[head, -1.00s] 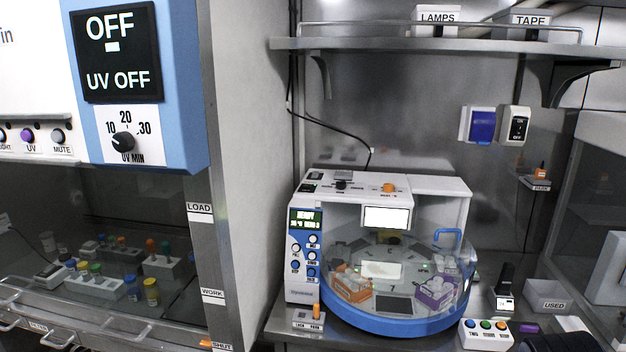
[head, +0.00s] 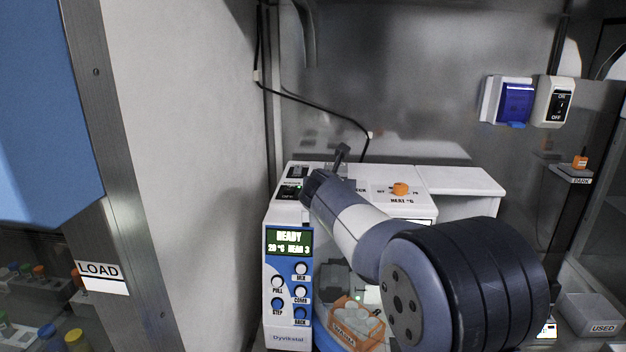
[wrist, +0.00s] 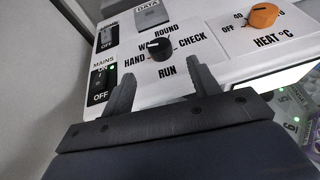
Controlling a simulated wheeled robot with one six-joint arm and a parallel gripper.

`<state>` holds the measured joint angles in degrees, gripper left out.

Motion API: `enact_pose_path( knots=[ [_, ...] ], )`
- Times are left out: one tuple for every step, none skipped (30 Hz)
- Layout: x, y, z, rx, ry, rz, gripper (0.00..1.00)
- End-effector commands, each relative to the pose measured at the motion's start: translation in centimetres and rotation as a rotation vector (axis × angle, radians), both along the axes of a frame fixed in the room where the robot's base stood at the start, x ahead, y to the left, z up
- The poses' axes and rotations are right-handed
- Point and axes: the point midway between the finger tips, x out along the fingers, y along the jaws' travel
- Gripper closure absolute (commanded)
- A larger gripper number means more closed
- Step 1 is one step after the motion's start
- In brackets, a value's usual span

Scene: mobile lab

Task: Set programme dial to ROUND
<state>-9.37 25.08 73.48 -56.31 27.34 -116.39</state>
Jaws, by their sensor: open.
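The programme dial (wrist: 160,49) is a black knob on the white top of the machine (head: 460,180), with HAND, ROUND, CHECK and RUN printed around it and another label, starting with W, partly covered. Its white mark points to the upper left, towards the W label, not at ROUND. My gripper (wrist: 161,78) is open in the wrist view, its fingers pointing at the panel on either side of the dial and just short of it, apparently not touching. In the head view my gripper (head: 336,162) is over the machine's top and my arm hides the dial.
An orange HEAT dial (wrist: 264,15) is to the right; it also shows in the head view (head: 400,189). The MAINS switch (wrist: 103,83) is close to the left finger. The display (head: 289,242) reads READY. A wall is close on the left.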

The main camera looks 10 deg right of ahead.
Motion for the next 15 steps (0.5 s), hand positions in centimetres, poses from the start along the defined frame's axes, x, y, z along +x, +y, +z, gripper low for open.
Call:
enact_pose_path(
  knots=[
    [0.3,0.1,-0.1,-0.010,0.001,0.005,0.43],
    [0.4,0.0,-0.1,-0.012,0.001,0.007,0.43],
    [0.7,0.0,-0.2,-0.014,0.001,0.008,0.43],
    [0.9,-0.1,-0.2,-0.014,0.001,0.008,0.43],
    [1.2,-0.2,-0.4,-0.014,0.002,0.007,0.43],
    [1.6,-0.3,-0.6,-0.014,0.003,0.006,0.43],
    [2.0,-0.5,-0.7,-0.013,0.002,0.005,0.43],
    [2.4,-0.6,-0.9,-0.012,0.003,0.005,0.43],
    [2.9,-0.7,-1.2,-0.012,0.003,0.005,0.43],
    [3.4,-0.8,-1.4,-0.012,0.003,0.005,0.43],
    [3.9,-0.9,-1.5,-0.012,0.003,0.005,0.43],
    [4.5,-1.1,-1.8,-0.012,0.003,0.005,0.43],
    [4.9,-1.3,-2.0,-0.012,0.003,0.005,0.43],
    [5.3,-1.4,-2.2,-0.011,0.003,0.005,0.43],
    [5.9,-1.6,-2.4,-0.011,0.003,0.004,0.43]
  ],
)
